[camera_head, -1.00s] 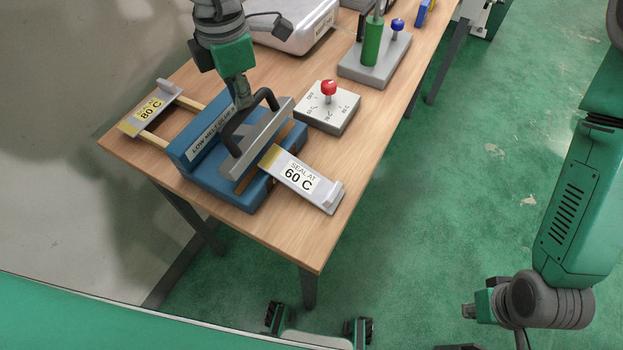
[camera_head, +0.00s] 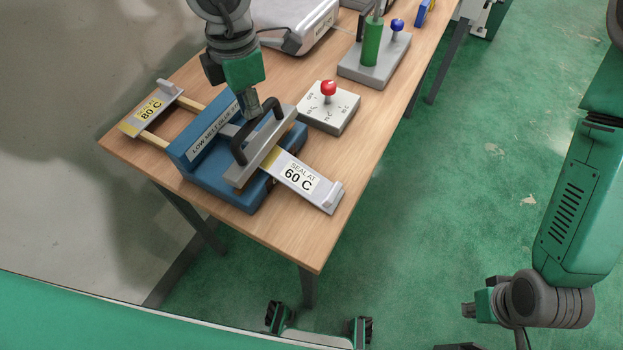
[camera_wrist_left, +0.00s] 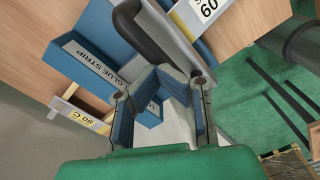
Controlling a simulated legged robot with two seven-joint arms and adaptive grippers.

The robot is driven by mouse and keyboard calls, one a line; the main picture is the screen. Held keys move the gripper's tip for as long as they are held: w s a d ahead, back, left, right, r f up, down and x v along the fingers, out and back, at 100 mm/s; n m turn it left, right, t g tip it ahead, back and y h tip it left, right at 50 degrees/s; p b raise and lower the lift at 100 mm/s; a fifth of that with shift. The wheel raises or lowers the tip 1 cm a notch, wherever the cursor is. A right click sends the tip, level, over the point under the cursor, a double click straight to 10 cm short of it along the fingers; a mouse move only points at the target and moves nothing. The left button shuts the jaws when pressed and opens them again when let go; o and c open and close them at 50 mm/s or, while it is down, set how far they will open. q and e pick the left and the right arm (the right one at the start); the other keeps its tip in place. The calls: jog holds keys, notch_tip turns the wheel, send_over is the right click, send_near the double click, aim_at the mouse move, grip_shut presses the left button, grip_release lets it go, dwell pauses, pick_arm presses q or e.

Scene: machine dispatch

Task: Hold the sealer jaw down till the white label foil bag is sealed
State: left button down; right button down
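The blue sealer (camera_head: 235,197) stands on the bench. Its grey jaw bar (camera_head: 243,172) with a black handle (camera_head: 238,150) lies low across the inner end of the white label foil bag (camera_head: 300,182), marked "SEAL AT 60 C". The jaw hides that end; I cannot tell if it is sealed. My left gripper (camera_head: 256,112) is at the handle's far side. In the left wrist view its fingertips (camera_wrist_left: 162,76) meet against or beside the handle (camera_wrist_left: 150,38), apparently not around it. My right gripper (camera_head: 472,308) hangs over the floor, away from the bench; its fingers are unclear.
An "80 C" foil bag (camera_head: 152,112) with a yellowish label lies on rails left of the sealer. A dial block (camera_head: 338,115) with a red knob (camera_head: 328,88) stands right of it. A grey base with a green cylinder (camera_head: 371,45) is farther back. The front bench corner is clear.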

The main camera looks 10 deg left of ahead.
pick_arm(q)
jog(key=shift+s+f, duration=0.1)
jog(key=shift+f, duration=0.25)
jog(key=shift+s+d+f, duration=0.1)
jog(key=shift+d+f, duration=0.25)
jog(key=shift+f, duration=0.35)
dwell(0.4)
dwell(2.2)
